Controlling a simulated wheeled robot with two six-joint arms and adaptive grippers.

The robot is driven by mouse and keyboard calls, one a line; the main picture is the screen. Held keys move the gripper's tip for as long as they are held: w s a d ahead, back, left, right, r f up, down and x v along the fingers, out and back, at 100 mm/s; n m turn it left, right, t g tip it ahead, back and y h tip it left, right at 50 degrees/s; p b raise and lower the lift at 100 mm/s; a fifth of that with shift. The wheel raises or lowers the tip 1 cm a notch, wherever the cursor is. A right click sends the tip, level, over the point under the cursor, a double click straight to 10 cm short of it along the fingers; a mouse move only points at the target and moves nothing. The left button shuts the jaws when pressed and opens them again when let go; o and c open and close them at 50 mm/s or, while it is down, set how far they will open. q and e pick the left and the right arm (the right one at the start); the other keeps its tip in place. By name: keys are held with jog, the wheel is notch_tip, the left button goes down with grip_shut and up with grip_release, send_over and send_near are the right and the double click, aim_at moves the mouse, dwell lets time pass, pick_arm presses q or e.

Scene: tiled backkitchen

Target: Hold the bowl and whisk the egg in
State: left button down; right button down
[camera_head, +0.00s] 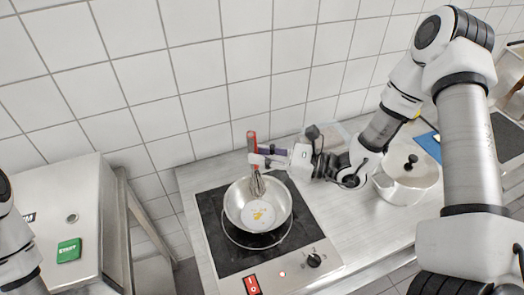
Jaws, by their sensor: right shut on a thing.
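A metal bowl (236,210) with yellow egg (258,213) in its bottom stands on the black hob (218,248). My right gripper (262,156) is shut on the red handle of a whisk (257,184). The whisk is close to upright, and its wire head reaches into the back of the bowl. I cannot tell whether the wires touch the egg. On the left edge only part of my left arm shows; its gripper is out of view.
A knob (314,260) and a red switch (252,285) sit at the hob's front. A steel cabinet (60,215) stands at left, with a gap between it and the counter. A tiled wall is behind.

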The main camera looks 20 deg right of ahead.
aim_at(261, 183)
jog(key=f, duration=0.1)
jog(key=f+b, duration=0.2)
jog(key=shift+w+d+f, duration=0.2)
jog(key=shift+w+d, duration=0.05)
jog(key=shift+w, duration=0.15)
jog(key=shift+s+f+b, duration=0.4)
jog(key=shift+f+b, duration=0.1)
jog(key=shift+b, duration=0.25)
jog(key=f+b, duration=0.3)
jog(key=shift+w+a+f, duration=0.1)
jog(key=shift+w+f, duration=0.1)
jog(key=shift+w, duration=0.15)
jog(key=f+b, duration=0.2)
jog(key=shift+s+b, duration=0.2)
jog(key=shift+b, duration=0.15)
notch_tip(261, 183, down, 2)
jog(key=shift+w+f+b, duration=0.1)
jog(key=shift+w+b, duration=0.05)
jog(key=shift+b, duration=0.9)
